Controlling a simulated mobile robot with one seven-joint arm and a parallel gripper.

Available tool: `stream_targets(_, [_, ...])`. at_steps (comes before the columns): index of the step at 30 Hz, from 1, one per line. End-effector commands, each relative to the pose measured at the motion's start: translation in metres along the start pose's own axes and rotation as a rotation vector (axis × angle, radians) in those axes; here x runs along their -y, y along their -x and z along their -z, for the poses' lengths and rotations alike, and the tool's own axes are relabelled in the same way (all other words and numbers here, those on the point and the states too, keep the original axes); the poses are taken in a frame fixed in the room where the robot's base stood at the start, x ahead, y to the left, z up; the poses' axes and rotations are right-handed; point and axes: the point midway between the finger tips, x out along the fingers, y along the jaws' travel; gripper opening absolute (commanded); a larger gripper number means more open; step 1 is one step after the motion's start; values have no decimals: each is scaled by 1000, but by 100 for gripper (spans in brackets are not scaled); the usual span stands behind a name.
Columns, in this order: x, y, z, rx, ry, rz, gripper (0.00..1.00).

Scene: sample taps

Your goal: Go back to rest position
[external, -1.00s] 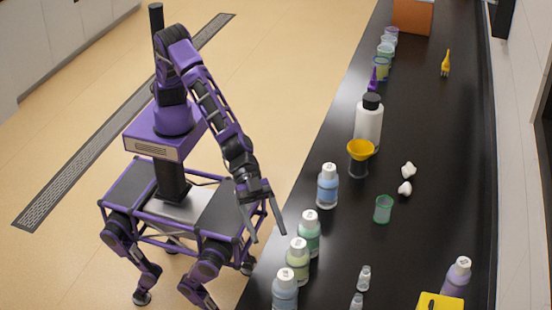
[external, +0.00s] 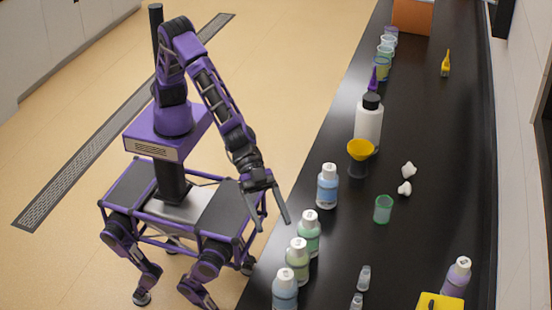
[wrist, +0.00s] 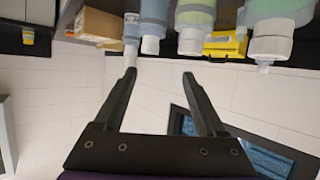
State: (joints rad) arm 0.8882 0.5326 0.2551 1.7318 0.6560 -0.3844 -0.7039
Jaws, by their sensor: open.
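My gripper (external: 274,222) is open and empty in the external view. It hangs at the end of my purple arm, fingers pointing down, beside the near edge of the black bench (external: 440,170). In the wrist view my gripper (wrist: 160,75) shows two dark fingers spread apart with nothing between them. The nearest bottles stand just right of the fingers in the external view: a blue one (external: 327,188) and a green one (external: 308,236). The fingers look apart from them.
Along the bench stand another green bottle (external: 297,262), a white bottle with a black cap (external: 369,125), a yellow funnel (external: 361,149), a green cup (external: 383,209) and small vials (external: 364,279). A yellow box (external: 440,301) sits at front right. The floor left of me is clear.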

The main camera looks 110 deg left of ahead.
Motion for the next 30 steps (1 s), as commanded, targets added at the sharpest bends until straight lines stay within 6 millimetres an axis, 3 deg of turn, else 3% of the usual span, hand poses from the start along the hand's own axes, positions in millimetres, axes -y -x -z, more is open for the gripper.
stream_targets(1, [18,7,4,-8,32,18,73])
stream_targets(6, [68,36,21,-38,141,67,73])
stream_targets(15, [136,104,59,-112,266,151,73])
stream_targets(21, [168,152,81,-157,300,215,73])
stream_targets(30, [196,214,98,-186,290,327,73])
